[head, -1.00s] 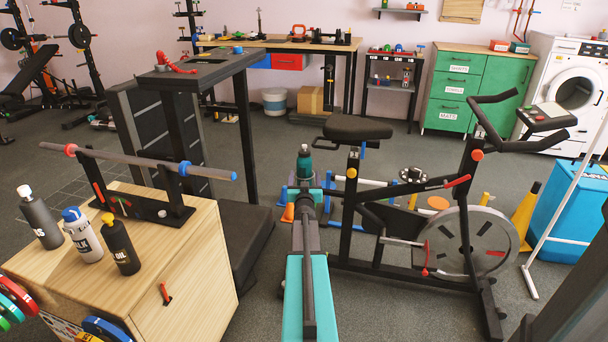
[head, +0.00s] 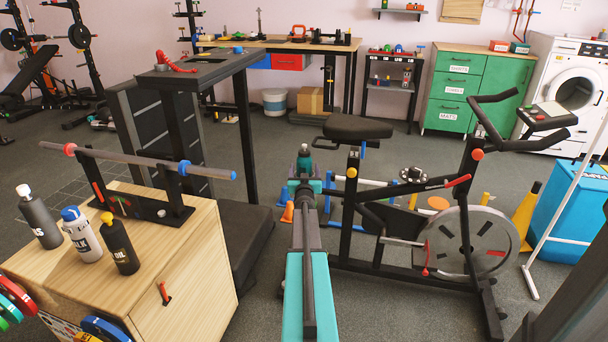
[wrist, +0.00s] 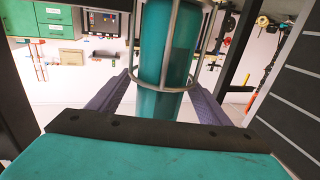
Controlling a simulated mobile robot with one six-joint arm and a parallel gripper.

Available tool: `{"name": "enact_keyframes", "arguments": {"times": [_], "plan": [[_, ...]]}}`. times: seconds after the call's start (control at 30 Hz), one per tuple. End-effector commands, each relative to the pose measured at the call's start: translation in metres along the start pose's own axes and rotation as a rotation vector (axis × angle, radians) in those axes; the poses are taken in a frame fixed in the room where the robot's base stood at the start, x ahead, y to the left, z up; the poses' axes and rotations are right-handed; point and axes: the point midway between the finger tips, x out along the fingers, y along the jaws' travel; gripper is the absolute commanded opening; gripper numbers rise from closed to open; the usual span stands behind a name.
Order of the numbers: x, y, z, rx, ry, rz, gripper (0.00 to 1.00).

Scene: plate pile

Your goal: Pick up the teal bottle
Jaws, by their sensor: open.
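My gripper (wrist: 161,88) is open, with one dark finger on each side of the bottle. I cannot tell whether the fingers touch the bottle or the cage.
An exercise bike (head: 350,220) stands close to the right of my arm. An orange cone (head: 287,212) is on the floor near my gripper.

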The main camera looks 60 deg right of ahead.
Motion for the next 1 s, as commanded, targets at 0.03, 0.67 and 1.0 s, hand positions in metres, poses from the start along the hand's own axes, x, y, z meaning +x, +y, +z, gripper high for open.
{"name": "enact_keyframes", "arguments": {"times": [0.03,0.67,1.0], "plan": [[0.0001,-0.0001,-0.0001,0.0,0.0,0.0,0.72],[-0.0003,-0.0005,-0.0002,0.0,0.0,-0.001,0.43],[-0.0002,-0.0007,-0.001,0.0,0.001,-0.001,0.23]]}}
